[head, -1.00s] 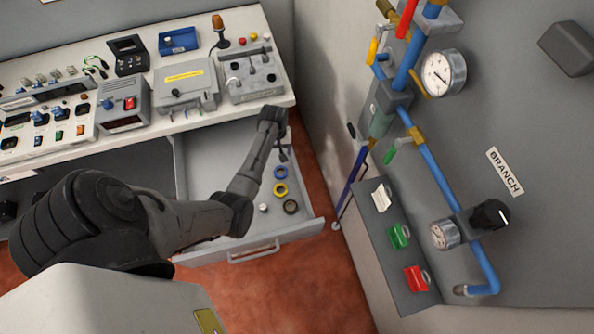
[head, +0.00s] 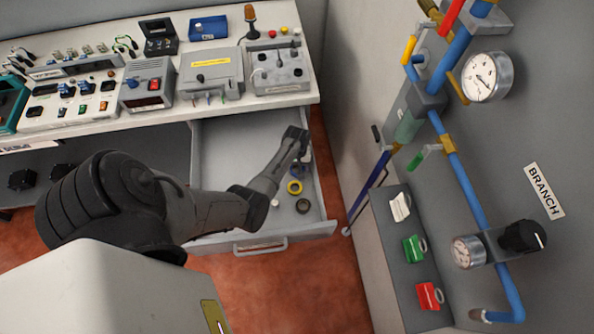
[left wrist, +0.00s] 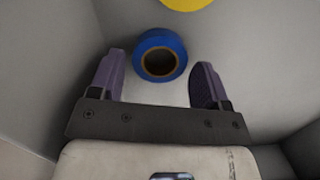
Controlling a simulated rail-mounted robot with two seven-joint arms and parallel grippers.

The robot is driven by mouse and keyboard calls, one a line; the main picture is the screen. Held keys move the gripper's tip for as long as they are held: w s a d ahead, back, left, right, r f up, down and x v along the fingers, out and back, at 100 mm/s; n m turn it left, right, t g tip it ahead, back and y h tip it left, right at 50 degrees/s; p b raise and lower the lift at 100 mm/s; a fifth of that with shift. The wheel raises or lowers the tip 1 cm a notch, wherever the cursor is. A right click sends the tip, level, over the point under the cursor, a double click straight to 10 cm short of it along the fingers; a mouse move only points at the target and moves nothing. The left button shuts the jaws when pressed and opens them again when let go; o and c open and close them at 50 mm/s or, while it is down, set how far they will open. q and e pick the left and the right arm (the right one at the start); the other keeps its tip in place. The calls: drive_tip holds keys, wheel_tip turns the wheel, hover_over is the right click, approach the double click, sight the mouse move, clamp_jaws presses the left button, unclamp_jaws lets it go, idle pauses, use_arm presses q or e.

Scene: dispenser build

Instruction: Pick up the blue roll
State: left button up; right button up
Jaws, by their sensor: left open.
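The blue roll (left wrist: 160,38) lies in the open drawer. In the left wrist view it sits at top centre, its dark hole facing the camera. In the head view only part of the blue roll (head: 296,171) shows, just below my left gripper (head: 304,157). My left gripper also shows in the left wrist view (left wrist: 160,68), with its two purple-grey fingers spread wide. The roll appears between and slightly beyond the fingertips, with a gap on each side. Whether the fingers reach down to its height I cannot tell. My right gripper is not in view.
A yellow roll (head: 295,187), a dark roll (head: 303,206) and a small white item (head: 275,202) lie nearby in the drawer (head: 225,150). Drawer walls stand close on both sides of the gripper. The worktop (head: 205,113) with instruments overhangs behind.

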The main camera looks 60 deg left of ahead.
use_arm(q)
drive_tip(key=shift+f, duration=0.75)
drive_tip(key=c, duration=0.7)
